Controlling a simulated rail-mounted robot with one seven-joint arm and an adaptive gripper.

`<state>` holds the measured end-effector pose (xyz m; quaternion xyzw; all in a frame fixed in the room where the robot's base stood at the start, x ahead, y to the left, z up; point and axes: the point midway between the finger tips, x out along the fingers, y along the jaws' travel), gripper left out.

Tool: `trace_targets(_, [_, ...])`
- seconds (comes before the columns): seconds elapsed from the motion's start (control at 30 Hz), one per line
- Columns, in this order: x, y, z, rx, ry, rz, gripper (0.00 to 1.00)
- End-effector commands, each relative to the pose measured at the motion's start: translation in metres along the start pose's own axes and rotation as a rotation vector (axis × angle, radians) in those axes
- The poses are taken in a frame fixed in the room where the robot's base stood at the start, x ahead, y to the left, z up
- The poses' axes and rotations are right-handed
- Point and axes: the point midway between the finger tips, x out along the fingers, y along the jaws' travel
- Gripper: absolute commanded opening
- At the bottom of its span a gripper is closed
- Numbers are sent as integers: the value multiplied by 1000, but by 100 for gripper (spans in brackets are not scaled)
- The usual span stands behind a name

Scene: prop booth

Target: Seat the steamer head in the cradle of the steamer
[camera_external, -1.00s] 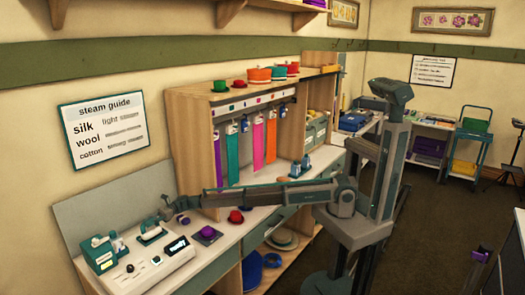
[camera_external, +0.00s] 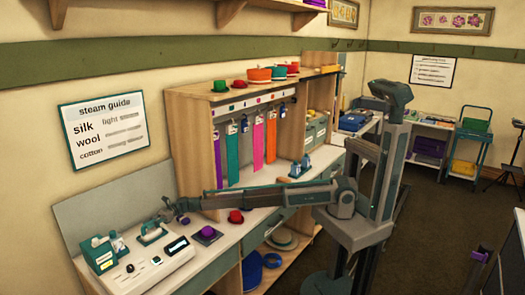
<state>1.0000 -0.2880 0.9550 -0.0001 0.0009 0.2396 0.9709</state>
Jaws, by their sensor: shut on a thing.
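The steamer (camera_external: 150,268) is a white console with knobs and a dark display (camera_external: 177,246), at the left end of the counter. The steamer head (camera_external: 152,234), teal and pale, is at the back of the console. My gripper (camera_external: 163,217) is just above it, at its upper right, and is shut on it. The cradle is hidden or too small to make out, so I cannot tell whether the head rests in it.
A teal box with a small bottle (camera_external: 102,252) stands left of the head. A purple item on a dark pad (camera_external: 208,234) and a red hat (camera_external: 236,216) sit to the right. Hanging ribbons (camera_external: 234,161) line the shelf unit behind my arm.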

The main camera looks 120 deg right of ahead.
Motion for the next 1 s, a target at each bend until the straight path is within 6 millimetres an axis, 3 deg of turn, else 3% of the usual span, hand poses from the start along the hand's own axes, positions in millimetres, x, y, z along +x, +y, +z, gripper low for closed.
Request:
trace_targets(0.43, [0, 0, -1, 0, -2, 0, 0])
trace_targets(0.47, [0, 0, -1, 0, -2, 0, 23])
trace_targets(0.6, [0, 0, -1, 0, -1, 0, 46])
trace_targets(1.0, [0, 0, 1, 0, 0, 0, 49])
